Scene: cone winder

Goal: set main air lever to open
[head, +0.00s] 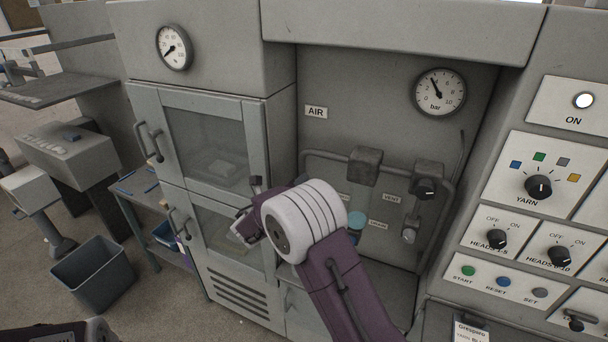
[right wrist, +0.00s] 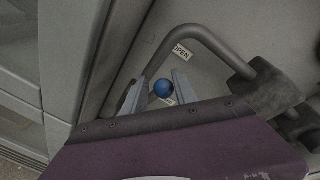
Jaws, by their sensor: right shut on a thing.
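The main air lever shows in the right wrist view as a blue ball knob (right wrist: 163,88) between the two grey fingers of my right gripper (right wrist: 160,94). The gripper is shut on this knob. The lever's shaft is hidden. An OPEN label (right wrist: 181,52) is on the panel just above and right of the knob, beside a bent grey pipe. A second pale label is partly covered by the right finger. In the head view my right wrist stands before the lower left of the AIR recess and hides the knob. My left gripper is not seen.
A control panel with a YARN dial (head: 538,187) stands right. A glazed cabinet (head: 208,145) and a bin (head: 94,273) are left.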

